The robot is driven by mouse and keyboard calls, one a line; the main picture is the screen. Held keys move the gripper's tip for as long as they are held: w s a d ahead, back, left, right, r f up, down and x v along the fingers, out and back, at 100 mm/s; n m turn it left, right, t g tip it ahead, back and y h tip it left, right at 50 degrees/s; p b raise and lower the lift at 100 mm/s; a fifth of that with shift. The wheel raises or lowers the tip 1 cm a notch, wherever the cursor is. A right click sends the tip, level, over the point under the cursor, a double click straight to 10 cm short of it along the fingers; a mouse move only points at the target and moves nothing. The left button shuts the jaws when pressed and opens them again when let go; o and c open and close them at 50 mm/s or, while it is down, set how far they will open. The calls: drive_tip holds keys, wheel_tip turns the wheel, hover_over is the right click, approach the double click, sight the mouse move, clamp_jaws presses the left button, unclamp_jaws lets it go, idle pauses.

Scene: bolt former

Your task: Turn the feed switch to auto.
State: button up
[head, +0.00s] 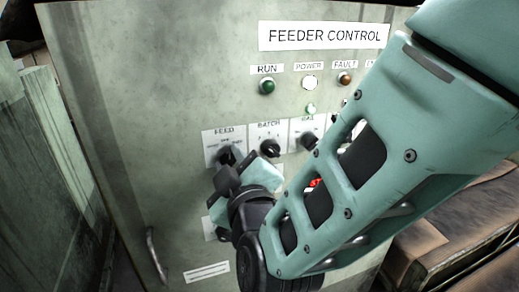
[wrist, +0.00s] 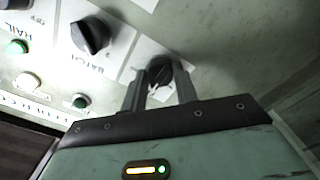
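The feed switch is a dark rotary knob (head: 227,155) under the FEED label (head: 224,132) on the feeder control panel. In the wrist view this knob (wrist: 160,70) sits between the two fingertips of my gripper (wrist: 160,84). The fingers stand a narrow gap apart, one on each side of the knob. I cannot tell whether they press on it. In the head view my gripper (head: 229,168) covers the lower part of the knob. The knob's exact setting and the small position words around it are too small or hidden to read.
The batch knob (head: 270,148) is close to the right of the feed knob, and the rail knob (head: 308,142) is beyond it. Lamps, including the green RUN lamp (head: 267,86), sit above. My arm hides the panel's lower right. A door handle (head: 156,254) is at lower left.

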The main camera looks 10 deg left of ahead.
drive_tip(key=shift+c, duration=1.2)
drive_tip(key=shift+f+m+b, duration=0.1)
drive_tip(key=shift+m+b, duration=0.2)
drive_tip(key=shift+b, duration=0.05)
drive_tip(key=m+b, duration=0.3)
drive_tip(key=shift+f, duration=0.1)
drive_tip(key=m+b, duration=0.3)
drive_tip(key=shift+m+b, duration=1)
drive_tip(key=shift+m, duration=0.2)
drive_tip(key=shift+r, duration=0.2)
drive_tip(key=o, duration=1)
